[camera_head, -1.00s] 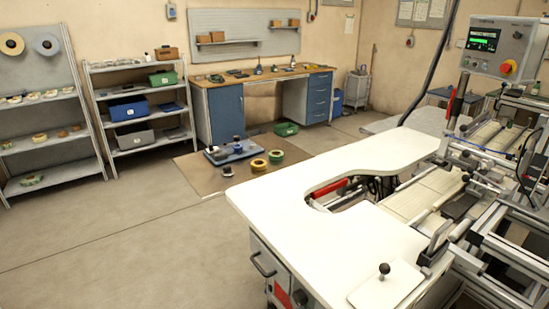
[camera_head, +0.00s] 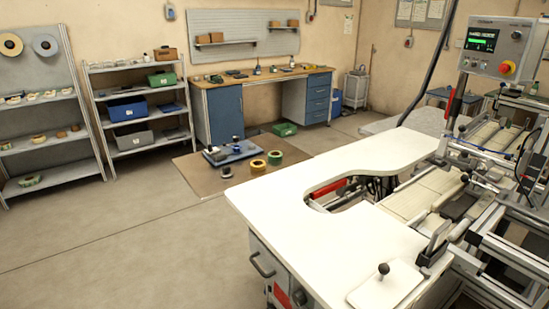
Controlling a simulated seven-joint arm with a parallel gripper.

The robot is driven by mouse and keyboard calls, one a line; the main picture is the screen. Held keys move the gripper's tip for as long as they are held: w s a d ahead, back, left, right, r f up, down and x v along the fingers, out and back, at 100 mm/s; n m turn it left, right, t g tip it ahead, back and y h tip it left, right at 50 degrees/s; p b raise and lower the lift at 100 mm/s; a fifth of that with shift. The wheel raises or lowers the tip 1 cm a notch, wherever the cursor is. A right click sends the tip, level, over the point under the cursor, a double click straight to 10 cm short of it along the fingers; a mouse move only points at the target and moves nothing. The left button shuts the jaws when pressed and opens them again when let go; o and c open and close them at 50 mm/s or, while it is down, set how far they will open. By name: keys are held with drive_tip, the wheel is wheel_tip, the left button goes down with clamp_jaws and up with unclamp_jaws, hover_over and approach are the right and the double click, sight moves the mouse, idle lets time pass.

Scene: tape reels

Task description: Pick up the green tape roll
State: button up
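A green tape roll (camera_head: 275,157) lies on the brown floor mat (camera_head: 200,181) in the middle of the room. A yellow tape roll (camera_head: 258,166) lies close to its left, nearer to me. Another roll with some green (camera_head: 31,180) lies on the bottom of the left shelf, too small to tell in detail. My gripper is not in view, so I cannot see whether it is open or shut.
A blue device (camera_head: 232,151) and a small dark item (camera_head: 227,172) are also on the mat. A white-topped machine table (camera_head: 320,220) fills the right foreground. A workbench (camera_head: 225,112) and shelves (camera_head: 148,110) stand behind. The floor at left front is clear.

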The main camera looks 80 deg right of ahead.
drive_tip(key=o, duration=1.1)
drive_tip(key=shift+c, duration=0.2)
